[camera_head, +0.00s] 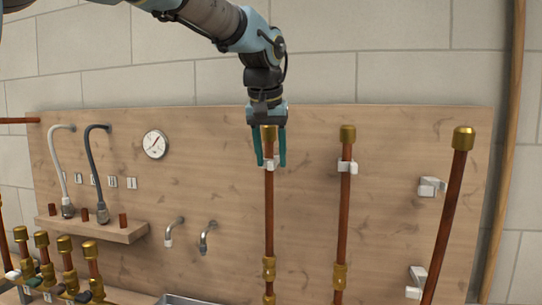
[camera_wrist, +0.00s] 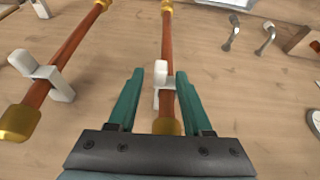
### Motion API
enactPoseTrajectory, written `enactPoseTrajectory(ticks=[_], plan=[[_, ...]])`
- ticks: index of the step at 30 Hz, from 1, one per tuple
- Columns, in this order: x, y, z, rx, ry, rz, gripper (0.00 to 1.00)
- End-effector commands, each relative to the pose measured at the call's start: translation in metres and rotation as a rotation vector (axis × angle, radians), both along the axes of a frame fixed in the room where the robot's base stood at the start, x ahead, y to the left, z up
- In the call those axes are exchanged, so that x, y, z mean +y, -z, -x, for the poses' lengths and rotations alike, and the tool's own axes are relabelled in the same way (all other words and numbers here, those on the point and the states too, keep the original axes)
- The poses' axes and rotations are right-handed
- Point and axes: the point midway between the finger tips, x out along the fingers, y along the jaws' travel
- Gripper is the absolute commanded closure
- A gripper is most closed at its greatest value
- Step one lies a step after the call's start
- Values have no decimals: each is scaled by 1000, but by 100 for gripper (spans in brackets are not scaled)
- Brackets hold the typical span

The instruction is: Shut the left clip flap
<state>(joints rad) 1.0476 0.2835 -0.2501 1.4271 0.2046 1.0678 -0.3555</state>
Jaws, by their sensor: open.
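The left clip (camera_head: 268,167) is a small white clip on the leftmost tall copper pipe (camera_head: 269,210). It also shows in the wrist view (camera_wrist: 162,88), with its pale flap (camera_wrist: 161,69) in front of the pipe. I cannot tell how far the flap stands from shut. My gripper (camera_head: 270,161) points down at the pipe's upper part, under its brass cap. Its teal fingers are open, one on each side of the pipe and clip. In the wrist view the fingertips (camera_wrist: 160,74) flank the flap with gaps. The fingers partly hide the clip in the head view.
A second pipe (camera_head: 345,215) with a white clip (camera_head: 347,166) stands to the right. Further right, a leaning pipe (camera_head: 449,210) is beside two white clips. Two small taps (camera_head: 208,236) and a shelf (camera_head: 95,231) are on the left. The board between is clear.

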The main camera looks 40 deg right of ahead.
Motion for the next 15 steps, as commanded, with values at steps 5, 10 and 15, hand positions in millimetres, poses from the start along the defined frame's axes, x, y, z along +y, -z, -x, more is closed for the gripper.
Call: enactPoseTrajectory(ticks=[5, 10, 15], plan=[[2, -7, 2, -1, 0, 2, 50], [11, -32, 8, -1, 1, 5, 50], [22, -64, 15, -1, 1, 5, 50]])
